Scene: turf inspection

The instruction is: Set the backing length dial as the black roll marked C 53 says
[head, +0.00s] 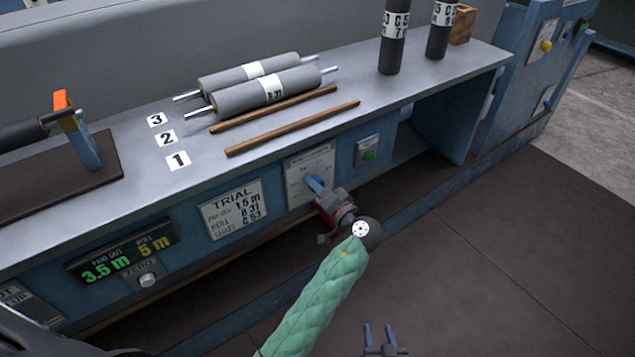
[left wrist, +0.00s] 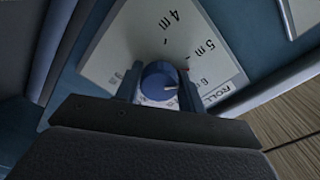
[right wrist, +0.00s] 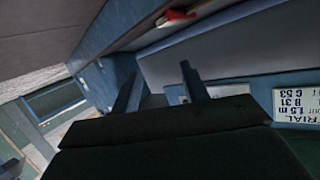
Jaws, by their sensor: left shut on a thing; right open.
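The backing length dial is a blue knob (head: 315,184) on a white plate on the bench front. My left gripper (head: 326,205) is shut on this knob. In the left wrist view the knob (left wrist: 157,82) sits between the fingers; its white mark points right, below the 5 m label, toward a partly hidden label. Two black rolls (head: 393,45) (head: 437,30) stand upright at the back, with labels starting C 5; their full numbers are unclear. Another black roll (head: 20,136) lies in a holder at left, no marking visible. My right gripper (head: 380,340) is open and empty, low in front.
A TRIAL card (head: 234,208) reads 1.5 m, B 31, C 53. A display (head: 122,255) shows 3.5 m and 5 m. Grey rolls (head: 268,92) and wooden rods (head: 292,128) lie on the bench. A green button (head: 369,155) is right of the dial. The floor in front is clear.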

